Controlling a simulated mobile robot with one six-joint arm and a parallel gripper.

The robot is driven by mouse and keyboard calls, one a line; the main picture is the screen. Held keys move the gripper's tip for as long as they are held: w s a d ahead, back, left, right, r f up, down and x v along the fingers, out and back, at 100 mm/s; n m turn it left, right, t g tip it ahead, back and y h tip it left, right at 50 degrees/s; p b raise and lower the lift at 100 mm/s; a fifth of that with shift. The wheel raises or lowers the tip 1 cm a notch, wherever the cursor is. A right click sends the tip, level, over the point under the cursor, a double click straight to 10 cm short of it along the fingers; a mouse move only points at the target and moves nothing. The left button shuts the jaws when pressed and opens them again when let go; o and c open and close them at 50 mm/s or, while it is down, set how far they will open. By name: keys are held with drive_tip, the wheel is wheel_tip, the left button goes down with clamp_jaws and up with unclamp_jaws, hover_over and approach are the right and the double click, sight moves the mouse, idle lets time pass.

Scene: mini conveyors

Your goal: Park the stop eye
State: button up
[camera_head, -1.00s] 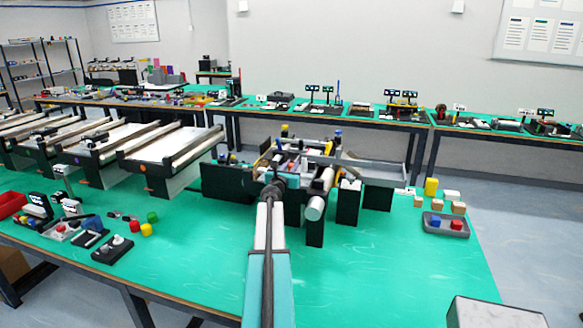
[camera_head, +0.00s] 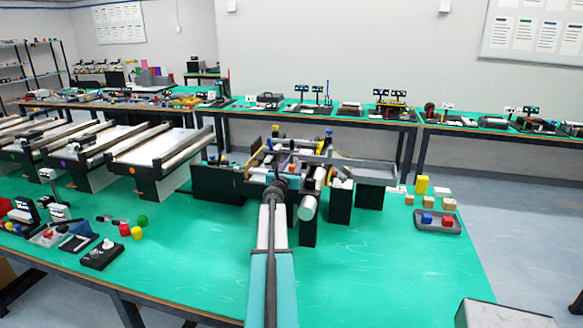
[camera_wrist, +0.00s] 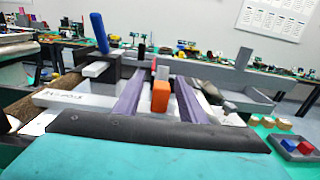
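The mini conveyor rig (camera_head: 300,168) stands on the green table in the middle of the head view, with my arm reaching into it. My gripper's fingers cannot be made out clearly in the head view among the rig's parts. In the wrist view a blue post (camera_wrist: 99,31) rises at the left, tilted in the picture, beside a white block (camera_wrist: 100,67). An orange block (camera_wrist: 160,97) stands between two purple bars (camera_wrist: 128,97). I cannot tell which part is the stop eye.
A grey tray (camera_head: 437,229) with a blue and a red cube sits at the right, near small wooden blocks (camera_head: 428,202) and a yellow block (camera_head: 422,184). A dark control box (camera_head: 102,255) lies at the left.

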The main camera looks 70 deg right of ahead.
drive_tip(key=shift+a, duration=0.35)
drive_tip(key=s+a+b, duration=0.1)
drive_tip(key=a+b, duration=0.1)
drive_tip(key=a, duration=1.1)
drive_tip(key=shift+s+b, duration=0.4)
